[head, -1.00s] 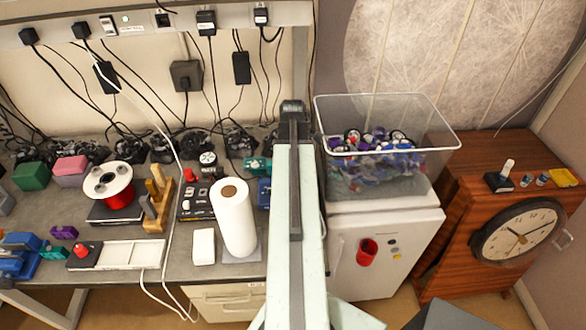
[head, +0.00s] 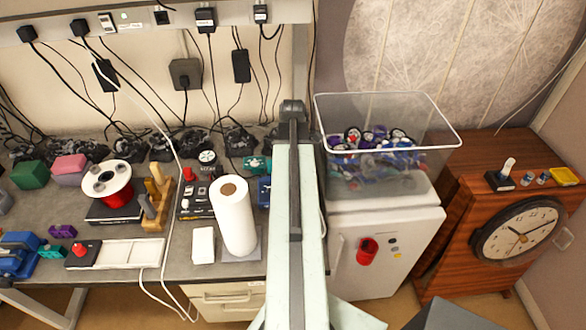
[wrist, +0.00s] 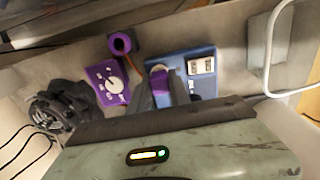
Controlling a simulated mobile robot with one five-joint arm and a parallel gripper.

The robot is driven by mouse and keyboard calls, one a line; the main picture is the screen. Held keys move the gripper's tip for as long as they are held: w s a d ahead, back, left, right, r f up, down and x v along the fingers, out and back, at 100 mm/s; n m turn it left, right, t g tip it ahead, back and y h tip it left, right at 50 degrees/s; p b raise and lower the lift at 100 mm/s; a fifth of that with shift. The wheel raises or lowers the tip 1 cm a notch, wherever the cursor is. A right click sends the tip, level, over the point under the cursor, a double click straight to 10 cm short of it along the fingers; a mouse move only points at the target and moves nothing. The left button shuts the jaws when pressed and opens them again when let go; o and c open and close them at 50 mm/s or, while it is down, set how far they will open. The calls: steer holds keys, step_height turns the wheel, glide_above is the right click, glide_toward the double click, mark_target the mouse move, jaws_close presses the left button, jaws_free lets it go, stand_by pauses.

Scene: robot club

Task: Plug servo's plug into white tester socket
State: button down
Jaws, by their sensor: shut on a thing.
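In the wrist view, my gripper (wrist: 163,98) shows as two dark fingers, shut on a small purple piece (wrist: 162,88), which I take for the servo's plug. It is over or against a blue block (wrist: 182,62); I cannot tell whether they touch. The block carries a white socket (wrist: 201,65) to the right of the fingers. A purple box with a white dial (wrist: 108,84) lies to the left. I cannot tell which piece is the servo. My gripper is not visible in the head view.
In the head view, a paper roll (head: 234,215) stands on the crowded bench.

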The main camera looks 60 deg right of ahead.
steer(key=shift+f, duration=0.2)
stand_by(0.3)
steer(key=c, duration=1.1)
jaws_free()
steer(key=shift+r, duration=0.1)
step_height(320, 180, up, 8)
steer(key=p, duration=0.7)
steer(key=shift+p, duration=0.4)
steer(key=shift+f, duration=0.2)
